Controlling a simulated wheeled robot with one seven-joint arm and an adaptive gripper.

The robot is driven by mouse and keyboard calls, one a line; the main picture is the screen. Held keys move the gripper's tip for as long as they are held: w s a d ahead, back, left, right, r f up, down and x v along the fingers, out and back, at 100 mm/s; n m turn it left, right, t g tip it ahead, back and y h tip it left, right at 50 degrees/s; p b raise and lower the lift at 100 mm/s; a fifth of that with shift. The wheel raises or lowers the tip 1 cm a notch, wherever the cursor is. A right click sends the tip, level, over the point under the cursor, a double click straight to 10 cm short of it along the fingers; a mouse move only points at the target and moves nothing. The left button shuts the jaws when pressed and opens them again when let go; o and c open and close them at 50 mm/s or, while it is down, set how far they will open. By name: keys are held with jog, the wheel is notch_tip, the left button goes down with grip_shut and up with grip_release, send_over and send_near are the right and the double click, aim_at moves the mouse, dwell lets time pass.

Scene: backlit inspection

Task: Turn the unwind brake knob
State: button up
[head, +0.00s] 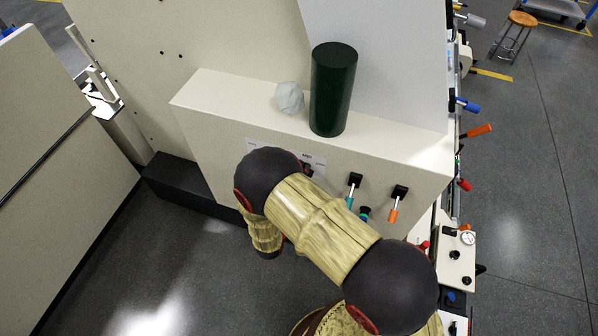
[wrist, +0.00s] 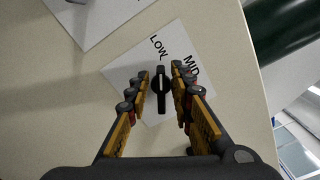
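A black knob (wrist: 162,104) with a white pointer line sits on a white label plate in the wrist view. Its pointer end is toward the top of the picture, close under the word LOW, with MID to its right. I cannot read the plate's title, so I cannot confirm which knob this is. My gripper (wrist: 160,72) is open, with one finger on each side of the knob. A gap shows between knob and fingers; contact at depth is unclear. In the head view my arm hides the gripper and most of the label area.
The beige panel ledge (head: 210,95) carries a dark green cylinder (head: 333,90) and a pale faceted lump (head: 289,98). Toggle levers with teal (head: 350,202) and orange (head: 393,215) tips are right of my arm. Another white label (wrist: 100,22) lies upper left in the wrist view.

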jog(key=shift+o, duration=0.2)
jog(key=v, duration=1.2)
dwell(0.4)
